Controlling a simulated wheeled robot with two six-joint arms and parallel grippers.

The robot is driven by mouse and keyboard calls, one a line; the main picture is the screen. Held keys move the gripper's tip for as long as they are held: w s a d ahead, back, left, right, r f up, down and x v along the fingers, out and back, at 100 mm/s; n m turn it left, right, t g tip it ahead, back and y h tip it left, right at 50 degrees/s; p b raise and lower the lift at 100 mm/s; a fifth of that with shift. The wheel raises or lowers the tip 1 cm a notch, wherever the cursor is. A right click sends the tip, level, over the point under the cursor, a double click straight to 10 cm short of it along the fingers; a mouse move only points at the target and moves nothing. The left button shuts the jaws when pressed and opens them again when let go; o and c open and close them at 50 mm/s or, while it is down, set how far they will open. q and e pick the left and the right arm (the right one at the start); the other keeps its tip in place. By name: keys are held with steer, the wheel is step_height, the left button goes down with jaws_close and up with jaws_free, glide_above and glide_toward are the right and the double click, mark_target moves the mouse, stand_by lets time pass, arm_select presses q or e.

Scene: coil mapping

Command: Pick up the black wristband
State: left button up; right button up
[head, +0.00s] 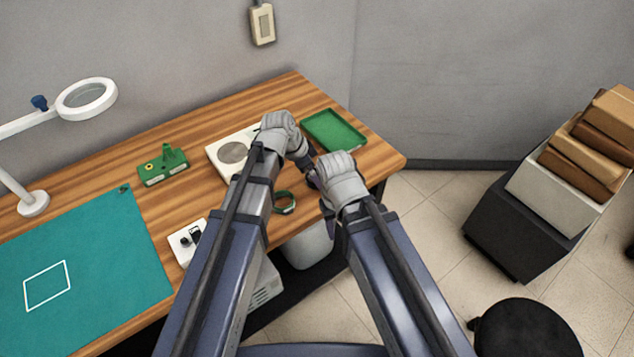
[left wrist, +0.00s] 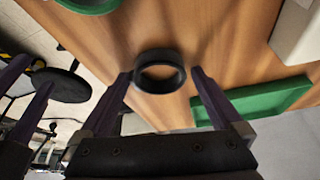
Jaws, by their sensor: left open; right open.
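The black wristband (left wrist: 159,72) is a dark ring on the wooden table in the left wrist view, near the table's edge. My left gripper (left wrist: 165,84) is open, with its purple fingertips to either side of the band's near part; the left fingertip looks very close to the band, and I cannot tell if they touch. In the head view my left gripper (head: 306,160) is over the table, and I cannot make out the black band there. My right gripper (head: 315,179) is open and empty beside it, near the table's front edge.
A green ring-shaped item (head: 285,202) lies nearer the front. A green tray (head: 335,131) is behind the grippers and a white scale (head: 226,153) to the left. A green fixture (head: 163,167), a white box (head: 187,243) and a teal mat (head: 95,260) lie further left.

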arm_select(q)
steer(key=shift+c, duration=0.4)
steer(key=c, duration=1.1)
steer(key=shift+r, duration=0.2)
step_height(320, 180, up, 10)
steer(key=p, duration=1)
steer(key=shift+f, duration=0.1)
